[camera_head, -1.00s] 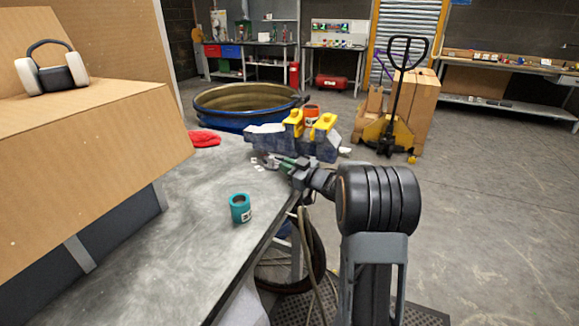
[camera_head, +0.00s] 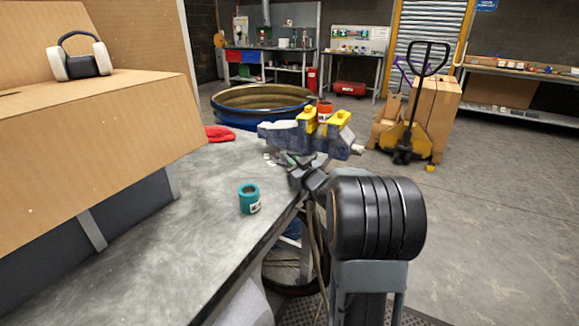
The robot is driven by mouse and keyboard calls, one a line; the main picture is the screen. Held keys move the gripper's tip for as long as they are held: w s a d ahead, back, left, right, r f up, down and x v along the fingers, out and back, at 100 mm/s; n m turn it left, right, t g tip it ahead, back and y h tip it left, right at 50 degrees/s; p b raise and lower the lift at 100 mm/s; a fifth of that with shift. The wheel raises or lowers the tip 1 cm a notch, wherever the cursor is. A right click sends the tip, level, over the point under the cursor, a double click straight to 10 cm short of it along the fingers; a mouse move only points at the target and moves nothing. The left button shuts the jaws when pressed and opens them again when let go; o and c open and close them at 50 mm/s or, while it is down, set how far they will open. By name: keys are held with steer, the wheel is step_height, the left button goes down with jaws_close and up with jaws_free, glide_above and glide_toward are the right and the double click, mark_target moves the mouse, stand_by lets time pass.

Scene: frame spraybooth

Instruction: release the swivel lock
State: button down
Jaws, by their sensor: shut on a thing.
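A blue-grey bench vise (camera_head: 281,132) with yellow jaw caps stands at the far corner of the grey workbench. My gripper (camera_head: 295,163) is low at the near side of the vise, by its base. It is shut on a small part there, which I take to be the swivel lock. The lock itself is mostly hidden by the fingers and the wrist, so I cannot tell how far it is turned. My arm reaches in from the lower right.
A teal can (camera_head: 248,201) stands on the workbench (camera_head: 170,250). A red cloth (camera_head: 220,134) lies behind it, near a blue-rimmed round tub (camera_head: 262,113). An orange can (camera_head: 325,108) shows behind the vise jaws. A cardboard box (camera_head: 95,125) with headphones (camera_head: 80,62) fills the left.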

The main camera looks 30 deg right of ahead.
steer(key=shift+r, duration=0.1)
steer(key=c, duration=1.2)
jaws_free()
steer(key=s+p, duration=0.1)
steer(key=s, duration=1.2)
steer(key=shift+s+d, duration=0.2)
steer(key=shift+s, duration=0.15)
